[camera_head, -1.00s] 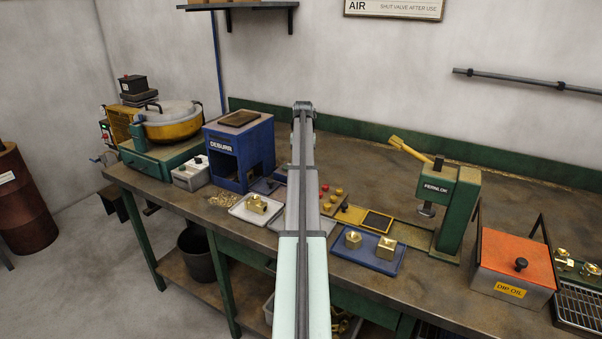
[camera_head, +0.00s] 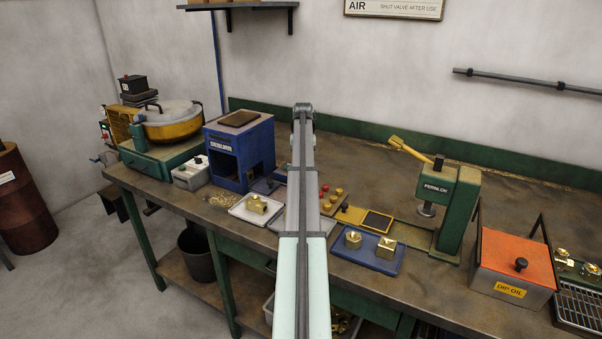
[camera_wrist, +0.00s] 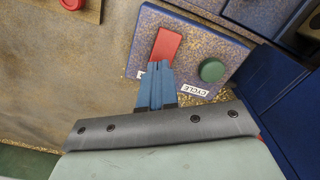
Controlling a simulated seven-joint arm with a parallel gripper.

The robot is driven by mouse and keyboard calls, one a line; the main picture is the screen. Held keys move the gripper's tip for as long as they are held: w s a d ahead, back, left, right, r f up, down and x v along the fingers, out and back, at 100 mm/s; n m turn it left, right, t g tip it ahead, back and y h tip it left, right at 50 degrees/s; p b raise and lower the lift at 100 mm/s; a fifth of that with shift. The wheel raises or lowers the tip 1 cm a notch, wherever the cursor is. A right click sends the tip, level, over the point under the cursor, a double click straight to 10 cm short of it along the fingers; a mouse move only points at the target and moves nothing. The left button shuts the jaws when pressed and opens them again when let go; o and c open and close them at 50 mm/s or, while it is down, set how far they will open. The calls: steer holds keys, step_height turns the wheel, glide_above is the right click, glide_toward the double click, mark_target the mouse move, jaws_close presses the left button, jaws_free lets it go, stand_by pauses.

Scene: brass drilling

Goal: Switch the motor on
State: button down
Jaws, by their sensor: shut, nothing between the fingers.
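A red rectangular switch (camera_wrist: 166,44) sits on a small blue speckled panel (camera_wrist: 205,50) in the wrist view. A green round button (camera_wrist: 211,70) is to its right, above a label reading CYCLE (camera_wrist: 193,88). My gripper (camera_wrist: 160,66) has its blue fingers shut and empty, with the tips at the lower end of the red switch. I cannot tell whether they touch it. In the head view the panel (camera_head: 265,186) shows in front of the blue DEBURR machine (camera_head: 240,150); my arm hides the gripper there.
A board with red and yellow knobs (camera_head: 333,200) stands right of my arm; one red knob (camera_wrist: 72,4) shows in the wrist view. A white tray (camera_head: 241,211) and a blue tray (camera_head: 345,251) hold brass parts. A green press (camera_head: 455,210) stands further right.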

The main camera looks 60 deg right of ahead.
steer(key=shift+f, duration=0.7)
stand_by(0.5)
steer(key=shift+r, duration=0.15)
steer(key=shift+r, duration=3.4)
